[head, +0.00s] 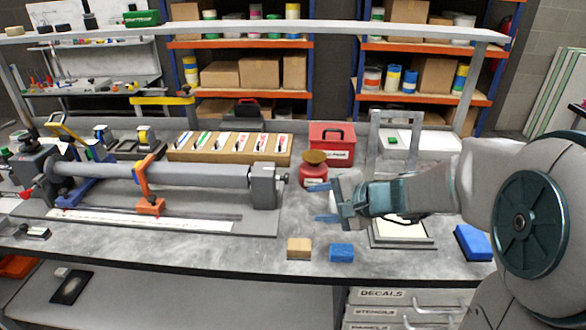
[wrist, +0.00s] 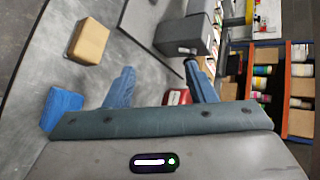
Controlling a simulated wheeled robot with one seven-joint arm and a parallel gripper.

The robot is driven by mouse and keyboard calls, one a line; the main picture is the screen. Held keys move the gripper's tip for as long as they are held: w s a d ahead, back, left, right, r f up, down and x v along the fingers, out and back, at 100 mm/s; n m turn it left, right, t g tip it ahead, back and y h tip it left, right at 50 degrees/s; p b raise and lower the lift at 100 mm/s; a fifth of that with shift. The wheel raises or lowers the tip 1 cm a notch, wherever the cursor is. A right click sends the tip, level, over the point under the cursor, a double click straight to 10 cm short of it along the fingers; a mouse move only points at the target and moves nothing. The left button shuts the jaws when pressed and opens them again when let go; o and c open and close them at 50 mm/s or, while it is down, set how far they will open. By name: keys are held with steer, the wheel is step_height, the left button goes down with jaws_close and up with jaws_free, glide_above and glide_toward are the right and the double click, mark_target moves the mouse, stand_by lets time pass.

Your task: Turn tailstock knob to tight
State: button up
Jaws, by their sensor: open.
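The tailstock (head: 265,187) is a grey block at the right end of the long grey tube (head: 200,174) on the bench fixture. A small dark tailstock knob (head: 286,179) sticks out of its right face. My gripper (head: 320,203) is open and empty, to the right of the knob and apart from it, with its blue fingers pointing left. In the wrist view the tailstock (wrist: 184,34) lies beyond the fingers of my gripper (wrist: 160,70). The knob is hard to make out there, near the right fingertip. Its tight or loose setting cannot be read.
A red pot (head: 313,175) with a brown top stands just behind my gripper, before a red box (head: 331,152). A tan block (head: 299,248) and a blue block (head: 341,252) lie near the front edge. An orange clamp (head: 150,205) holds the tube.

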mark_target(284, 178)
steer(key=w+d+m+t, duration=0.2)
steer(key=w+m+t, duration=0.1)
steer(key=w, duration=0.2)
steer(key=r+x, duration=0.1)
steer(key=x, duration=1.2)
steer(key=shift+a+b, duration=0.35)
steer(key=shift+a, duration=0.1)
steer(key=c, duration=1)
